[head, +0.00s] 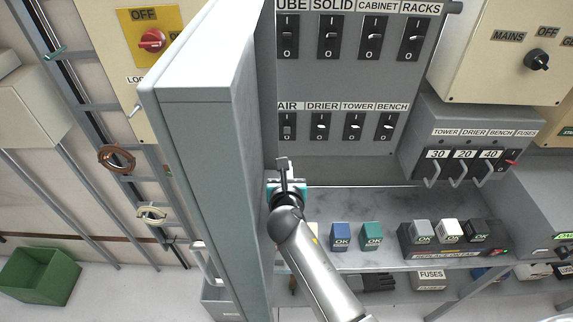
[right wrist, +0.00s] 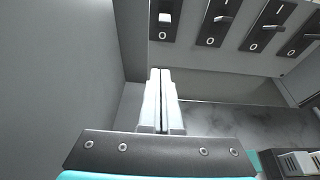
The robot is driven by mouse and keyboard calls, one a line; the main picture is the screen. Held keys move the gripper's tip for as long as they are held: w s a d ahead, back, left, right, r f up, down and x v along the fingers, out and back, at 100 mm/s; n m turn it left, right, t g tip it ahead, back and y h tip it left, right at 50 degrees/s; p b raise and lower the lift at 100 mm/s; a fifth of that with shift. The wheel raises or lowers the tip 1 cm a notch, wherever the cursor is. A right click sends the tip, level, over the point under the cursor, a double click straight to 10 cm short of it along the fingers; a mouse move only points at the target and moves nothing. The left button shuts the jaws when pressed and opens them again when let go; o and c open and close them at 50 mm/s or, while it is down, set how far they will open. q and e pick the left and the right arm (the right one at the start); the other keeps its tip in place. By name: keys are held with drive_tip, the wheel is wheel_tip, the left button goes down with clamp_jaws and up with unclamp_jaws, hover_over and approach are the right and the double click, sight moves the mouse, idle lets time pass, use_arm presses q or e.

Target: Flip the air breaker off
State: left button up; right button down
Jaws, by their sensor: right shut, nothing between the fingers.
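The air breaker (head: 287,127) is the leftmost of the lower row on the grey panel, under the label AIR. In the right wrist view the leftmost breaker (right wrist: 165,20) shows a pale lever above an O mark. Its lever looks different from its neighbours' levers; I cannot tell its exact position. My right gripper (head: 284,166) is below the air breaker, apart from it in the picture. In the right wrist view its fingers (right wrist: 161,100) are shut together and empty, pointing toward the panel below the breaker. My left gripper is not in view.
An open grey cabinet door (head: 211,130) stands close on the left of my right arm. The drier (head: 320,125), tower (head: 353,125) and bench (head: 387,126) breakers are to the right. A grey shelf (head: 375,200) with small boxes lies below.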

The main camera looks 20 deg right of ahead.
sight(287, 131)
drive_tip(key=b+x, duration=0.2)
drive_tip(key=x, duration=0.6)
wheel_tip(287, 131, up, 4)
drive_tip(key=p, duration=0.2)
drive_tip(key=shift+s+p, duration=0.1)
drive_tip(key=shift+p, duration=0.25)
